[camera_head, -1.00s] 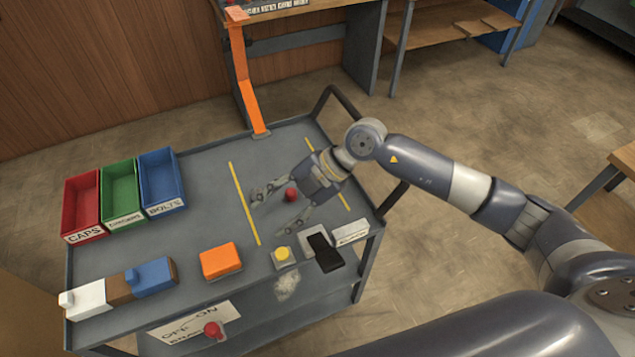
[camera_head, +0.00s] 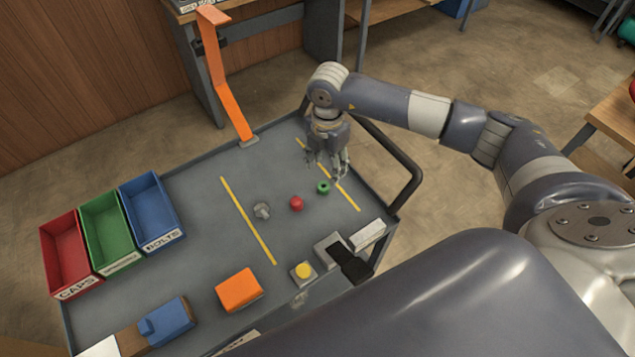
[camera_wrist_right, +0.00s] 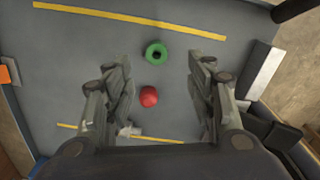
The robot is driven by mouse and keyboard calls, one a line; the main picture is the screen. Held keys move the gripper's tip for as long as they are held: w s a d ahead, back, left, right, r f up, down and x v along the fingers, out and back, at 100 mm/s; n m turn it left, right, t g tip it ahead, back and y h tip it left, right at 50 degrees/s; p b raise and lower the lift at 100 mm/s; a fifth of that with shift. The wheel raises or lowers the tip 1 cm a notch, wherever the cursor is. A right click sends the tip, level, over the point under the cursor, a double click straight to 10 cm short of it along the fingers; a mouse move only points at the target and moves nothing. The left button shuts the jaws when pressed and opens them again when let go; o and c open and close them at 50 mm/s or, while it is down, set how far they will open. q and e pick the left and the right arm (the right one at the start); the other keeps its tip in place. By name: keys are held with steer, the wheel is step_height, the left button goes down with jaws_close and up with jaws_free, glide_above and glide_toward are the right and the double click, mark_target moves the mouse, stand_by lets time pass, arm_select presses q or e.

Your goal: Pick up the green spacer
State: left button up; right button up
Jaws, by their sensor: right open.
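The green spacer (camera_head: 323,189) is a small ring lying on the grey cart top, close to the right yellow line. My right gripper (camera_head: 322,165) is open and points down above the cart, just behind the spacer in the head view. In the right wrist view the spacer (camera_wrist_right: 148,52) lies between and slightly ahead of the open fingertips (camera_wrist_right: 159,66), and no finger seems to touch it. My left gripper is not in view.
A red ball-like cap (camera_head: 297,203) and a grey bolt (camera_head: 261,211) lie to the left of the spacer. Red (camera_head: 44,241), green (camera_head: 86,222) and blue (camera_head: 126,198) bins stand at the left. An orange block (camera_head: 239,290) and a yellow button (camera_head: 303,271) sit in front.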

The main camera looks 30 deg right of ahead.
mark_target(324, 182)
step_height(324, 182, down, 3)
steer(key=shift+s+r, duration=0.1)
steer(key=shift+s, duration=0.05)
steer(key=shift+f+p, duration=0.25)
steer(key=shift+p, duration=0.1)
steer(key=f, duration=0.1)
steer(key=f+p, duration=0.1)
steer(key=f, duration=0.1)
steer(key=shift+w+f+p, duration=0.35)
steer(key=shift+f, duration=0.55)
steer(key=c, duration=0.8)
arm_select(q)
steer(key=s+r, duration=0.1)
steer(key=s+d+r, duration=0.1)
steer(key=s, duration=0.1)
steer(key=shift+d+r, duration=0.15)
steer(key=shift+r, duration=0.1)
arm_select(e)
jaws_close()
